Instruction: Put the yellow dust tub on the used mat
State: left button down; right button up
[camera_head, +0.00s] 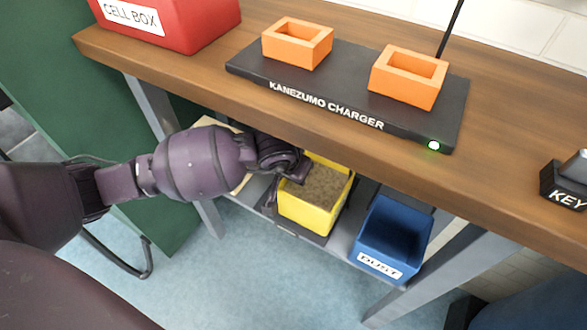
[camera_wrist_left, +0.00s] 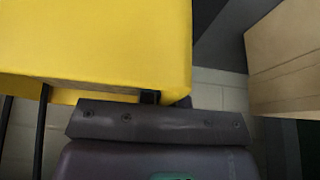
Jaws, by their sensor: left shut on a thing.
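The yellow dust tub (camera_head: 311,213), filled with brown dust, is upright at the lower shelf under the bench. A dark flat piece (camera_head: 318,238) shows at its base; I cannot tell whether it is the used mat or whether the tub rests on it. My left gripper (camera_head: 296,168) is shut on the tub's upper left rim. In the left wrist view the yellow tub wall (camera_wrist_left: 100,40) fills the upper left, close against the dark finger (camera_wrist_left: 155,125). My right gripper is not in view.
A blue bin (camera_head: 393,236) labelled DUST stands right of the tub on the shelf (camera_head: 344,246). The wooden bench top (camera_head: 495,130) overhangs them. On it are a black charger (camera_head: 340,95) with orange holders (camera_head: 297,43), a red cell box (camera_head: 190,25) and a key stand (camera_head: 565,180).

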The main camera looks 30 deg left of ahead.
pick_arm(q)
jog(key=shift+f, duration=0.1)
jog(key=c, duration=1.3)
grip_release()
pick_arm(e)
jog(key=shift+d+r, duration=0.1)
pick_arm(q)
jog(key=shift+r, duration=0.3)
jog(key=p+v, duration=0.1)
jog(key=v, duration=0.3)
jog(key=shift+w+r+p, duration=0.35)
jog(key=shift+p, duration=0.05)
jog(key=s+f+p, duration=0.1)
jog(key=s+p, duration=0.1)
jog(key=s, duration=1)
jog(key=shift+a, duration=0.2)
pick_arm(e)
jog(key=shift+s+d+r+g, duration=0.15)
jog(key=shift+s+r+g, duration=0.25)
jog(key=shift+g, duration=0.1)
pick_arm(q)
jog(key=shift+s+f, duration=0.1)
jog(key=shift+s, duration=0.1)
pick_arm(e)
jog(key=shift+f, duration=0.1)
